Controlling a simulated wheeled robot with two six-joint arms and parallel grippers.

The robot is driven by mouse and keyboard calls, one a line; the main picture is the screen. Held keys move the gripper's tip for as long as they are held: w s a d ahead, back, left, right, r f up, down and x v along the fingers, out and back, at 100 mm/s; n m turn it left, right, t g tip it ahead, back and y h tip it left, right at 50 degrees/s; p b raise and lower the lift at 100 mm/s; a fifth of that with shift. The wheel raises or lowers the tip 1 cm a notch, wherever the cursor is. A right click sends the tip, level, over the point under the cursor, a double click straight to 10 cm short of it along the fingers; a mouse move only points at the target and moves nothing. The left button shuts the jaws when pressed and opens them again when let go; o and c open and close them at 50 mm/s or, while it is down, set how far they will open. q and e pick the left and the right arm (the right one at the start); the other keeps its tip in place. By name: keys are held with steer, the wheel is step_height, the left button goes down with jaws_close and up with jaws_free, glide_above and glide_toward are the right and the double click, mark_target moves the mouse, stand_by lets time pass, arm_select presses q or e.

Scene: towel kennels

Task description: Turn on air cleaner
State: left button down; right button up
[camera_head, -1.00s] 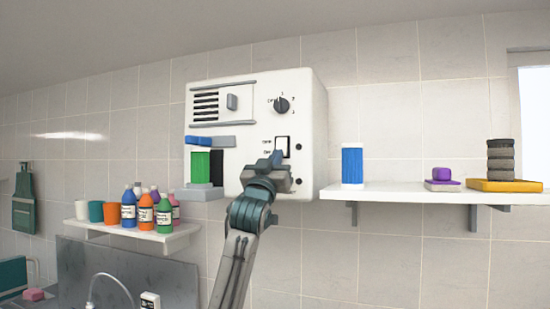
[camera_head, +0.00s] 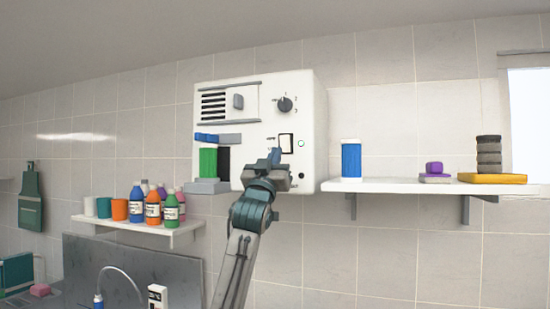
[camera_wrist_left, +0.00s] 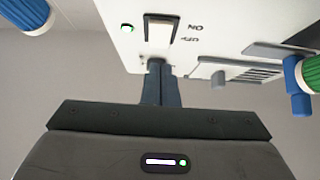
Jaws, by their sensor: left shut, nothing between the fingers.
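The air cleaner (camera_head: 312,120) is a white wall box with a vent, a dark knob (camera_head: 285,104) and a black-framed rocker switch (camera_head: 286,143). Whether the tips touch the panel is unclear. My right gripper is not in view.
A green can (camera_head: 208,162) stands on a small ledge at the box's lower left. A blue can (camera_head: 351,160) stands on the white shelf (camera_head: 395,187) to the right. Several bottles (camera_head: 153,208) stand on a lower left shelf. The wall between is bare.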

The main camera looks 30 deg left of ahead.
arm_select(q)
steer(key=s+d+f+b, duration=0.1)
steer(key=s+f+b, duration=0.4)
steer(key=f, duration=0.3)
steer(key=shift+f, duration=0.15)
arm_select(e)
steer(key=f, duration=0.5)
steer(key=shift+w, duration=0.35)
arm_select(q)
steer(key=shift+s+d, duration=0.1)
steer(key=shift+s, duration=0.1)
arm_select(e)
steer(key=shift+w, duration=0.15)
arm_select(q)
steer(key=shift+w, duration=0.1)
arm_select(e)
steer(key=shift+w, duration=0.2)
